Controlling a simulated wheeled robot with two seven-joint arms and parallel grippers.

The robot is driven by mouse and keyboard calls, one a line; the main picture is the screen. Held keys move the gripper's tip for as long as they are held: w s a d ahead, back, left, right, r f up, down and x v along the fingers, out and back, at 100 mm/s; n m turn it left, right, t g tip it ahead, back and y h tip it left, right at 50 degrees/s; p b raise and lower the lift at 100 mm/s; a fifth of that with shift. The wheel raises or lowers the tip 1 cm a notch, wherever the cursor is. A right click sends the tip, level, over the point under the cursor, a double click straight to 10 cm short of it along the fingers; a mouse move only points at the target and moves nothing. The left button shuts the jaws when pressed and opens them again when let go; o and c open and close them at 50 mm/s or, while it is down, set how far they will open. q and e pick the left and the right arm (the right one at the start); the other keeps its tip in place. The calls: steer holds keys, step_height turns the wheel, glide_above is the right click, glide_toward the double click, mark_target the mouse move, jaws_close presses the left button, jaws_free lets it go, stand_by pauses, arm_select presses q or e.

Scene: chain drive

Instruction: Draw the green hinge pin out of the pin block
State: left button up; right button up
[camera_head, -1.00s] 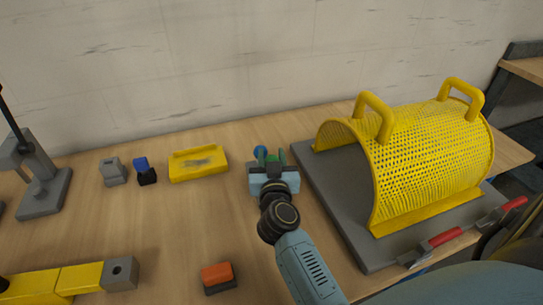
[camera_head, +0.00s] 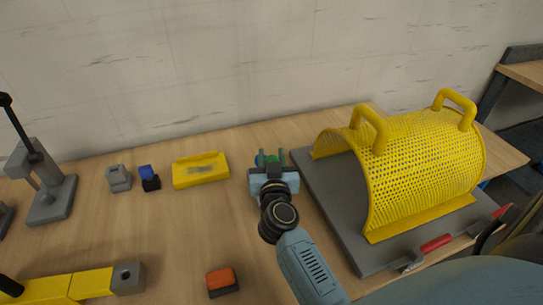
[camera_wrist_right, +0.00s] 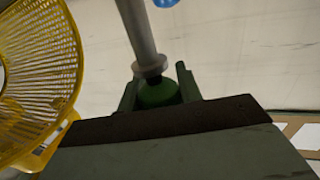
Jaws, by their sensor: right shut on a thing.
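My right gripper (camera_head: 267,158) is over the table just left of the yellow guard, reaching away toward the wall. Its two fingers are shut on a green piece, the hinge pin's head (camera_head: 268,161). In the right wrist view the green head (camera_wrist_right: 158,93) sits between the fingertips (camera_wrist_right: 157,88). A grey round shaft with a collar (camera_wrist_right: 146,45) extends up from it. A bit of blue (camera_wrist_right: 165,2) shows at that view's top edge; I cannot tell what it belongs to. I cannot clearly make out the pin block. My left gripper is not in view.
The yellow mesh guard (camera_head: 425,160) on its grey plate (camera_head: 335,205) stands close on the right. A yellow tray (camera_head: 186,181), a grey block (camera_head: 118,179) and a blue-black block (camera_head: 149,179) lie left. An orange-black block (camera_head: 222,281) is in front. The table's middle left is clear.

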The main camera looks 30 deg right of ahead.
steer(key=shift+r+p, duration=0.95)
steer(key=shift+p, duration=0.1)
